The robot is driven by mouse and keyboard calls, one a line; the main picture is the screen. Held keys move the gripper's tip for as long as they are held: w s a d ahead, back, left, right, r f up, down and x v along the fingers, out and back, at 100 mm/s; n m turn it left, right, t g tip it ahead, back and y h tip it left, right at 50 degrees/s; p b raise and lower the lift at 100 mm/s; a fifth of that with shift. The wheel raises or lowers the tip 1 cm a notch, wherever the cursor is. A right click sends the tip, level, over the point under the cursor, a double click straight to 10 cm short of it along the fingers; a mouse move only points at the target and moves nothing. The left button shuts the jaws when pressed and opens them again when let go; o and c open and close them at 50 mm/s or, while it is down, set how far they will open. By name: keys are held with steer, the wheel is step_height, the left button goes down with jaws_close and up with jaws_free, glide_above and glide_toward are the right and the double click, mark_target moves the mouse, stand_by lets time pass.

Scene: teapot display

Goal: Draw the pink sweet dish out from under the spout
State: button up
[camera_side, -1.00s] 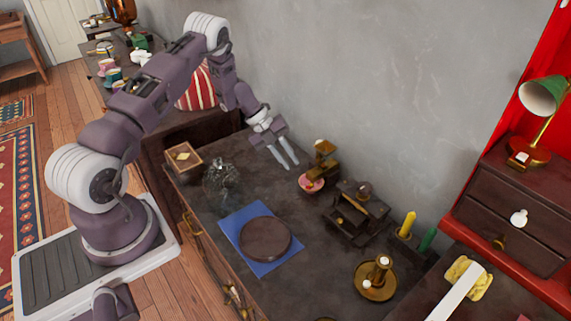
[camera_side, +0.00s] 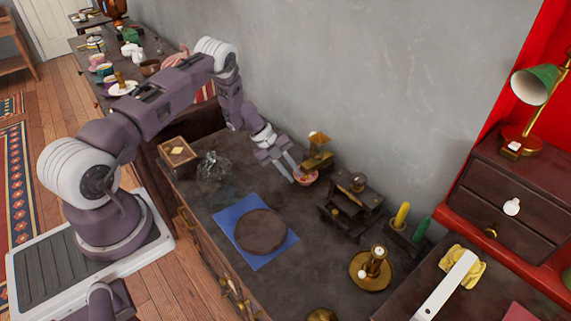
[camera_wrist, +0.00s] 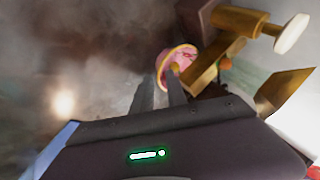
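The pink sweet dish (camera_side: 307,179) stands on the dark tabletop, just below and in front of a brass spout-like piece (camera_side: 318,152). The wrist view shows the pink dish (camera_wrist: 178,62) with its yellowish rim, and the brass piece (camera_wrist: 222,62) close beside it on the right. My gripper (camera_side: 296,173) reaches down to the dish's left side.
A dark wooden stand (camera_side: 350,203) is right of the dish. A round brown board (camera_side: 260,231) on a blue cloth (camera_side: 283,251) lies in front. A glass vessel (camera_side: 213,168) and wooden box (camera_side: 178,153) are left. A brass candlestick (camera_side: 370,268) stands front right. The grey wall is close behind.

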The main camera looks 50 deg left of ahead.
steer(key=shift+d+f, duration=0.1)
steer(key=shift+f, duration=0.1)
steer(key=shift+c, duration=0.2)
jaws_close()
steer(key=shift+s, duration=3.45)
